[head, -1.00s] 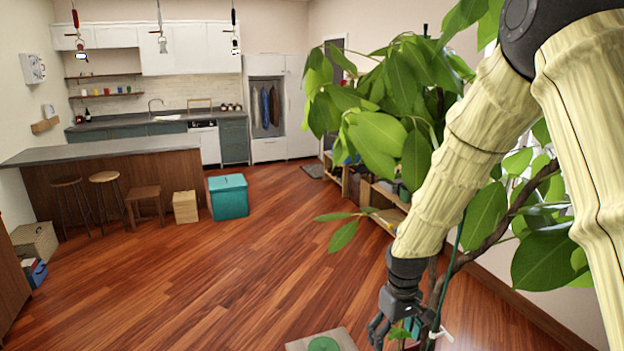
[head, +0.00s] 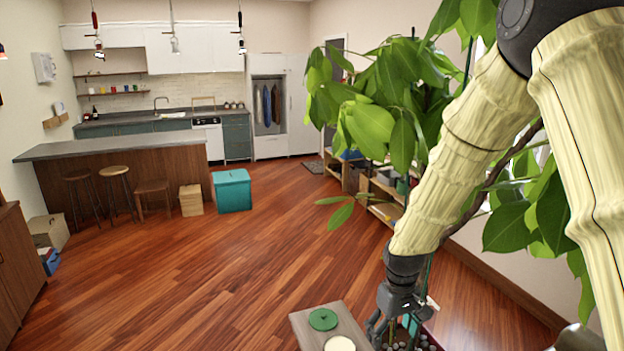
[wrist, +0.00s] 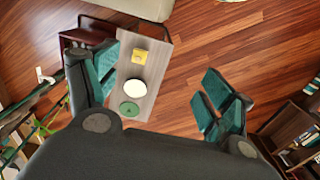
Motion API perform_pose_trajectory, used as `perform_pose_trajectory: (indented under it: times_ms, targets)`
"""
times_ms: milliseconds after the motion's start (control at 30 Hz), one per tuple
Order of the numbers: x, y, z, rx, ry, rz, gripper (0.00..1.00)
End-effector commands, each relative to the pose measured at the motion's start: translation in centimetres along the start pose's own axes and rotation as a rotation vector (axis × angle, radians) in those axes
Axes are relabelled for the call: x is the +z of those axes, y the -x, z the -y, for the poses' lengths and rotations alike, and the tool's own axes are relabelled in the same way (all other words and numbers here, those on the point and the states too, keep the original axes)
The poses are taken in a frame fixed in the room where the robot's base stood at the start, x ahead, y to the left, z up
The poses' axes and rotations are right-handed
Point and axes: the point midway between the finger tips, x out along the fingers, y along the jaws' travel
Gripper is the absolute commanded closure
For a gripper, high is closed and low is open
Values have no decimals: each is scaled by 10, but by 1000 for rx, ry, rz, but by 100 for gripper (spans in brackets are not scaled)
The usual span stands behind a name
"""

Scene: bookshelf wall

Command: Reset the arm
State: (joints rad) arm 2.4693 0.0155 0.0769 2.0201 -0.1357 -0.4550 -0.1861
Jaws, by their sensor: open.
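My gripper (head: 384,322) hangs at the end of my cream-coloured arm, low on the right in the head view, pointing down beside a small table. In the wrist view my gripper (wrist: 165,98) has its teal-padded fingers wide apart, with nothing between the pads. The small wooden table (wrist: 160,68) lies below and between the fingers, apart from them. It bears a green round thing (wrist: 129,109), a pale round thing (wrist: 134,88) and a yellow thing (wrist: 139,56). The green one (head: 323,319) and the pale one (head: 340,343) also show in the head view.
A large leafy plant (head: 400,110) stands right behind my arm, its leaves close to it. Low shelves (head: 385,190) line the right wall. A teal box (head: 232,190), stools and a kitchen counter (head: 110,150) are farther off. The wooden floor in the middle is clear.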

Motion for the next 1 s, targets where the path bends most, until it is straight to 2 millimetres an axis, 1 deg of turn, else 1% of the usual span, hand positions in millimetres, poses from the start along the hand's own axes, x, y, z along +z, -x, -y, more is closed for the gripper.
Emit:
perform_pose_trajectory:
  times_ms: [33,200,367,467,567,667,700,767,800,867,900,967,1000]
  targets:
    - [5,-10,1,-5,-6,5,19]
    - [19,-33,-2,-13,-33,2,19]
    - [33,-60,1,-22,-56,0,19]
    - [44,-79,5,-28,-72,1,19]
    - [57,-103,10,-35,-92,0,19]
    - [78,-133,18,-43,-116,1,19]
    - [88,-147,21,-46,-129,1,19]
    - [105,-167,27,-50,-150,1,19]
    - [117,-180,30,-52,-165,0,19]
    - [135,-198,36,-54,-186,-1,19]
    - [147,-209,40,-54,-200,0,19]
    - [166,-224,45,-55,-222,0,19]
    - [179,-234,49,-54,-235,0,19]
